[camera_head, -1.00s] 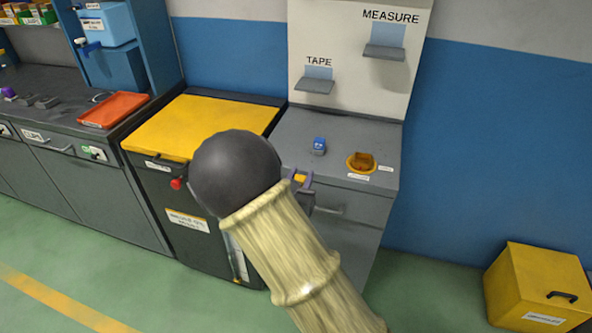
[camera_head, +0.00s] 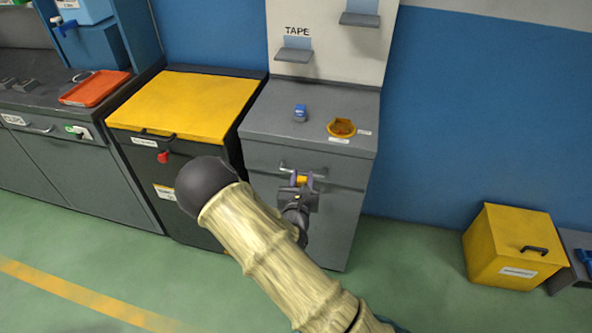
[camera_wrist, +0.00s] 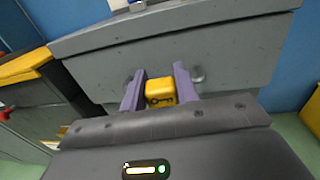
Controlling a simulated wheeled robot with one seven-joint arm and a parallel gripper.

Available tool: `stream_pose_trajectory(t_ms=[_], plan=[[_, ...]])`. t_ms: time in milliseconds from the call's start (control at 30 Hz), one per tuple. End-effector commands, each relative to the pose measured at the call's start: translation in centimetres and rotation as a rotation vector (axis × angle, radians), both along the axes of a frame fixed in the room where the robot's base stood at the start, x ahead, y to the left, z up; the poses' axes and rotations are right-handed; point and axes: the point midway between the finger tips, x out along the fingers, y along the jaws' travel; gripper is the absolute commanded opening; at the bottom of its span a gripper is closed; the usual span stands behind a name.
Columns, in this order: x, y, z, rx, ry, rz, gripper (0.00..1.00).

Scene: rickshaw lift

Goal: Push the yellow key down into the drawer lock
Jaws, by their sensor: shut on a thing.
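The yellow key (camera_wrist: 160,92) is a small yellow block with a dark key mark, seen between the two purple fingers of my gripper (camera_wrist: 159,88) in the wrist view. My gripper is shut on it. In the head view my gripper (camera_head: 302,181) and the yellow key are in front of the grey cabinet's drawer (camera_head: 342,176), close to its metal handle (camera_head: 288,168). I cannot make out the drawer lock, or whether the key touches it; the gripper covers part of the drawer front.
On the grey cabinet top (camera_head: 270,122) are a small blue object (camera_head: 300,113) and an orange-brown round holder (camera_head: 341,127). A yellow-lidded bin (camera_head: 185,104) stands to the left. A yellow box (camera_head: 510,250) is on the floor at right, with open green floor before it.

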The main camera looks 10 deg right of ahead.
Motion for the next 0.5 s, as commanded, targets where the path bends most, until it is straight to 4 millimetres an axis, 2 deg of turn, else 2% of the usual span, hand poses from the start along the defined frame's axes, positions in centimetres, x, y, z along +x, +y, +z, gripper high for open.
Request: stream_pose_trajectory(t_ms=[33, 100, 500], plan=[[0.1, -0.6, -1.4, -0.009, 0.006, 0.015, 0.08], [0.2, -1.3, -2.9, -0.009, 0.005, 0.039, 0.08], [-0.4, -5.0, -10.6, -0.007, 0.007, 0.183, 0.08]])
